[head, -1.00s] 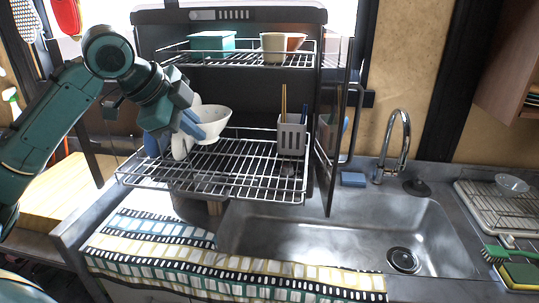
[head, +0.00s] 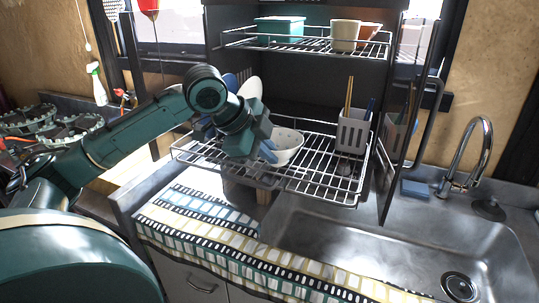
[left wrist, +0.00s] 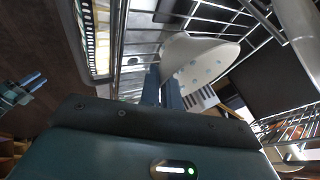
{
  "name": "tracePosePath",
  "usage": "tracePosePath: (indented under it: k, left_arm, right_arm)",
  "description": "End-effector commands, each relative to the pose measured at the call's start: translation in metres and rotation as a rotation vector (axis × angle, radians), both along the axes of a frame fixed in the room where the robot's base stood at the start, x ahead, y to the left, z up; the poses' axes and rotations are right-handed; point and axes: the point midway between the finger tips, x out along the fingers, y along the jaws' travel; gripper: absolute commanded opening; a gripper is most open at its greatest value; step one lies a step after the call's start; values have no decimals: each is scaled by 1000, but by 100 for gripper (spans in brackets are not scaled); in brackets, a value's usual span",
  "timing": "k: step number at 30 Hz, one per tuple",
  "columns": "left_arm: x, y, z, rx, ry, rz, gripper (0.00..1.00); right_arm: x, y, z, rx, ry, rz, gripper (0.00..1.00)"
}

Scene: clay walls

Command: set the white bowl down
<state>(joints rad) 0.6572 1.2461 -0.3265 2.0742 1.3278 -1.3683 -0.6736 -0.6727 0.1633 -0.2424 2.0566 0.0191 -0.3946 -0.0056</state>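The white bowl (head: 288,148) is at the lower shelf of the wire dish rack (head: 310,190), toward its front left. My left gripper (head: 268,152) is at the bowl's left rim, with its blue fingers close together on the rim. In the left wrist view the bowl (left wrist: 200,62) shows a speckled inside, and the fingers (left wrist: 163,92) meet its near edge. The bowl is close to the wires; I cannot tell whether it touches them. What looks like my right gripper (left wrist: 22,90) shows small at the left of the wrist view, too small to judge its opening.
White plates (head: 250,90) stand behind my left gripper. A grey utensil holder (head: 353,131) stands right of the bowl. Cups (head: 345,35) and a teal box (head: 281,30) are on the upper shelf. The sink (head: 400,245) is at right, and a patterned towel (head: 215,225) lies in front.

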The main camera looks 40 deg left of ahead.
Motion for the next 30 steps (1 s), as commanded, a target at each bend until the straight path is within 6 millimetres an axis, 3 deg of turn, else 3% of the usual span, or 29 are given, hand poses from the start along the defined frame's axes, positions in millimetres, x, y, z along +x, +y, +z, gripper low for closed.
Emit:
tracePosePath:
  k: [6,15,23,30]
  left_arm:
    - [0,0,-2,0,-2,1,0]
    - [0,0,-2,0,0,0,27]
    - [-1,1,-1,0,-1,0,27]
    - [-19,8,25,5,-4,2,27]
  right_arm:
    - [4,1,6,3,-15,1,36]
    - [6,0,5,2,-18,0,36]
    - [5,0,3,0,-12,0,36]
    - [5,-1,0,0,-12,0,36]
